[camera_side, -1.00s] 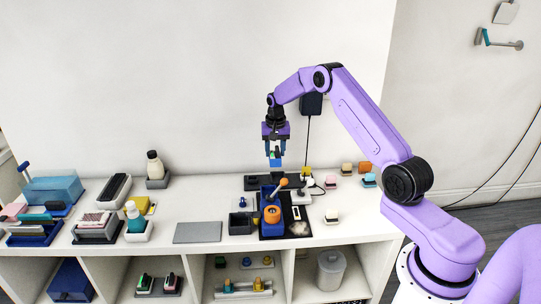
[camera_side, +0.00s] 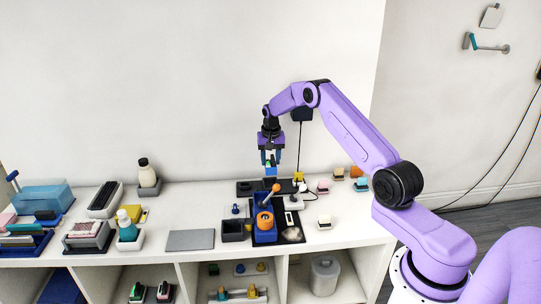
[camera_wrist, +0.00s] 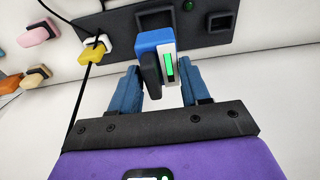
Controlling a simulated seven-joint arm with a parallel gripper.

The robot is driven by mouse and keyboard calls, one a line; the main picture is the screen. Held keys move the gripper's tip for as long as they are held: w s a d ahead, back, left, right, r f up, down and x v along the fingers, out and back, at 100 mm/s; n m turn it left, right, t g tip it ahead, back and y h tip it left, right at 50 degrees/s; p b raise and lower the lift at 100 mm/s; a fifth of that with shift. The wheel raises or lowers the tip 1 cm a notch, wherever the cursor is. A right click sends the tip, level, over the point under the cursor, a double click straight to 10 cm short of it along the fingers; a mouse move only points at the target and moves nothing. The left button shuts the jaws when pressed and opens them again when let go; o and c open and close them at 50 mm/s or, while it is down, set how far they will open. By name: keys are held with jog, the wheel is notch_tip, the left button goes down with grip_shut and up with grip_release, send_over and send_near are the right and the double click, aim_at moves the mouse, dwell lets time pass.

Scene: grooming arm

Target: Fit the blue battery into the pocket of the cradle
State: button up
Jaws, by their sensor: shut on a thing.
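The blue battery (camera_side: 270,171) is held in my gripper (camera_side: 270,158), just above the black cradle (camera_side: 245,188) at the back of the white shelf top. In the wrist view, the battery (camera_wrist: 154,38) has a blue end, a dark side and a white strip with a green mark. My gripper's blue fingers (camera_wrist: 160,75) are closed on either side of it. The cradle (camera_wrist: 110,24) shows beyond, with a dark square pocket (camera_wrist: 220,22) to the right of the battery. Another recess behind the battery is partly hidden, so I cannot tell whether the battery touches it.
A yellow plug (camera_wrist: 93,48) with a black cable sits at the cradle's left in the wrist view. Small coloured blocks stand to the right. A flat grey mat (camera_side: 190,240) lies left.

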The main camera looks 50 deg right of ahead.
aim_at(270, 164)
jog(key=shift+f, duration=1.9)
jog(key=shift+f, duration=1.45)
dwell(0.3)
jog(key=o, duration=1.2)
jog(key=r, duration=0.5)
jog(key=s+a+r, duration=0.1)
jog(key=r, duration=1.1)
jog(key=shift+s+a+r, duration=0.1)
jog(key=shift+s+a, duration=0.15)
jog(key=shift+a, duration=0.05)
